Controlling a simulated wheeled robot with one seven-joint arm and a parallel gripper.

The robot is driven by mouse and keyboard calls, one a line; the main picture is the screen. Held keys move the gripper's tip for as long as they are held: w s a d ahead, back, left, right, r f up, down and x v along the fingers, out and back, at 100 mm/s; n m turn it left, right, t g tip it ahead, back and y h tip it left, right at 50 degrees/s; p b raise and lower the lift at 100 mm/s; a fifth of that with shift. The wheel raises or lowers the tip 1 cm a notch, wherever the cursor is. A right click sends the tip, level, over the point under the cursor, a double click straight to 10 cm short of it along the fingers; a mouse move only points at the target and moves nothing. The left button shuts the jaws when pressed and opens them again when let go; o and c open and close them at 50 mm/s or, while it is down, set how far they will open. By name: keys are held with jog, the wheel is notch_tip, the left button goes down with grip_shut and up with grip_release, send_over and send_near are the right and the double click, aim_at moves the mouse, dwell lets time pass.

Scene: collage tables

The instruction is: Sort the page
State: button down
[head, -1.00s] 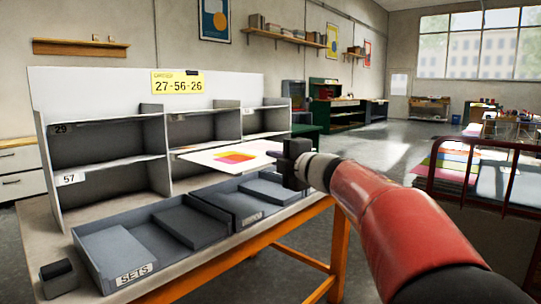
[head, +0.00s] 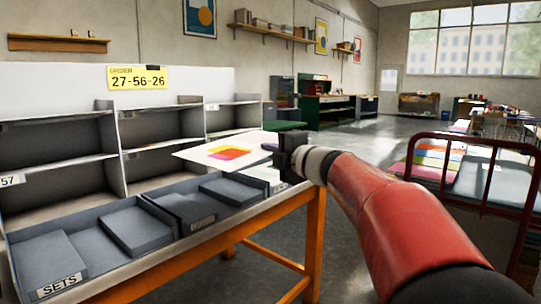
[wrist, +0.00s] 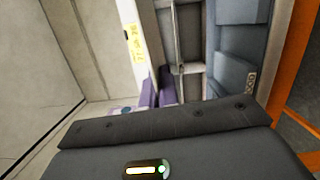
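The page (head: 222,153), a white sheet with yellow, orange and magenta shapes, is held out flat in the air. My gripper (head: 285,155) is shut on its right edge; the fingertips are hard to make out. The page hangs in front of the grey pigeonhole shelf (head: 120,135). A yellow card (head: 137,78) on the shelf's back reads 27-56-26. One compartment label (head: 10,180) reads 57; others are too small to read. A grey tray marked SETS (head: 60,284) and a second labelled tray (head: 202,222) stand in front. The wrist view shows mostly dark gripper body (wrist: 170,135).
The shelf and trays stand on a table with an orange leg (head: 314,240). A pale sheet (head: 262,173) lies near the table's right end. A red-railed rack (head: 445,136) with coloured sheets stands at right. Open floor (head: 375,150) lies beyond.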

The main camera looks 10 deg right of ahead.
jog(key=n+b, duration=0.4)
jog(key=b, duration=0.1)
jog(key=f+n+y+b, duration=0.1)
jog(key=n+b, duration=0.1)
jog(key=b, duration=0.1)
jog(key=shift+n+t, duration=0.4)
jog(key=shift+r+n+y+b, duration=0.3)
jog(key=shift+n+b, duration=0.35)
jog(key=shift+n, duration=0.25)
jog(key=shift+r, duration=0.15)
